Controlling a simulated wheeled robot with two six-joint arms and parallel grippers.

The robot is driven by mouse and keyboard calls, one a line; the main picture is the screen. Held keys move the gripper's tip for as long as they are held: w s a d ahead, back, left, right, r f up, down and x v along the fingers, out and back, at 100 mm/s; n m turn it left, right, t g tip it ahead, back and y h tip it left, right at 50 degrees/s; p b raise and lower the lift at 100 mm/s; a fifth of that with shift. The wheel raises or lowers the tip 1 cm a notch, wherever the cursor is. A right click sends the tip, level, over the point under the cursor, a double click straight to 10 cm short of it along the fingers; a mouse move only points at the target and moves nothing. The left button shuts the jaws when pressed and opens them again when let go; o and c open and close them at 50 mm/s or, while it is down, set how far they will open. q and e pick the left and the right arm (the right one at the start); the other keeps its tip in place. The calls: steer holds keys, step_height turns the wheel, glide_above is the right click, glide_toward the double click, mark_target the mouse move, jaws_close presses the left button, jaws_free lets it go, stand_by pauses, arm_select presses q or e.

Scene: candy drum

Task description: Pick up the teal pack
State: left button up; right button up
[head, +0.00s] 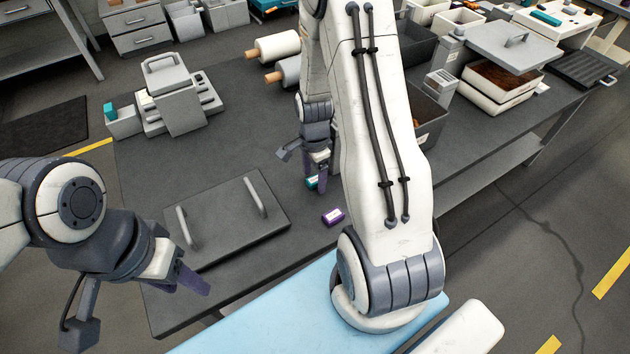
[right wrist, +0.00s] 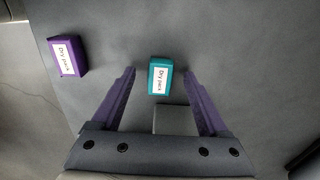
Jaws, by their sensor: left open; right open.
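The teal pack (right wrist: 160,76) lies on the dark table and carries a white label reading "Dry pack". In the right wrist view it sits between the fingertips of my open right gripper (right wrist: 159,75), with a gap on both sides. In the head view the teal pack (head: 311,182) is partly hidden by my right gripper (head: 317,182), which points down at it. My left gripper (head: 190,277) is open and empty at the lower left, near the table's front edge.
A purple pack (head: 334,217) lies close by on the table; it also shows in the right wrist view (right wrist: 67,57). A dark plate with two handles (head: 227,223) lies to the left. Rolls (head: 278,46) and a grey bin (head: 428,115) stand farther back.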

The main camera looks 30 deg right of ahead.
jaws_close()
